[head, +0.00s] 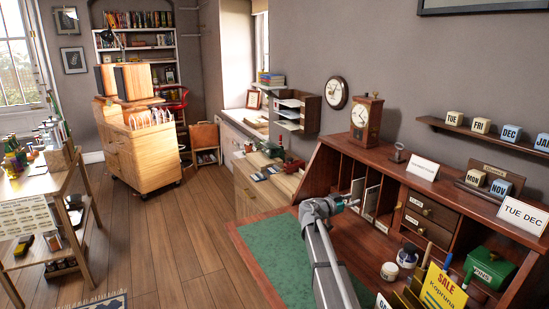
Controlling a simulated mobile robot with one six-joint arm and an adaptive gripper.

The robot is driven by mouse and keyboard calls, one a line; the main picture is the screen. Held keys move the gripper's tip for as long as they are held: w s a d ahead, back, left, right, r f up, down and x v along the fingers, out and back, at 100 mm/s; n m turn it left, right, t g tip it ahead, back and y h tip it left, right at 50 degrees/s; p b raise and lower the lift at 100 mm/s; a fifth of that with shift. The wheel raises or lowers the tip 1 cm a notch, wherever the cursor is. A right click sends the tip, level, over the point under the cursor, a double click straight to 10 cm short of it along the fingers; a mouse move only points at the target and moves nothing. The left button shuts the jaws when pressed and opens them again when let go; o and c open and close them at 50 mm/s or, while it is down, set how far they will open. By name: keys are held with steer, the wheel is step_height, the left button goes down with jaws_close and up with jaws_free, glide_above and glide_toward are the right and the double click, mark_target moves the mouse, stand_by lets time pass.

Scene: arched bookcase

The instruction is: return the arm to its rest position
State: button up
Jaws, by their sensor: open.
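My grey arm reaches up from the bottom of the head view over the desk. My gripper (352,203) is at its far end, in front of the pigeonholes of the wooden desk (318,172). It is small in this view and points to the right, toward the upright dividers. I see nothing held in it. I cannot tell how far its fingertips are from the dividers. The green desk mat (270,262) lies below and left of the arm, and the arm hides part of it.
Right of the arm are small drawers (430,208), a white pot (407,257), a yellow sale sign (440,290) and a green box (490,268). A mantel clock (367,118) and white cards (423,168) stand on the desk top. The wooden floor (170,240) at left is open.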

step_height(320, 180, up, 21)
steer(key=p, duration=2)
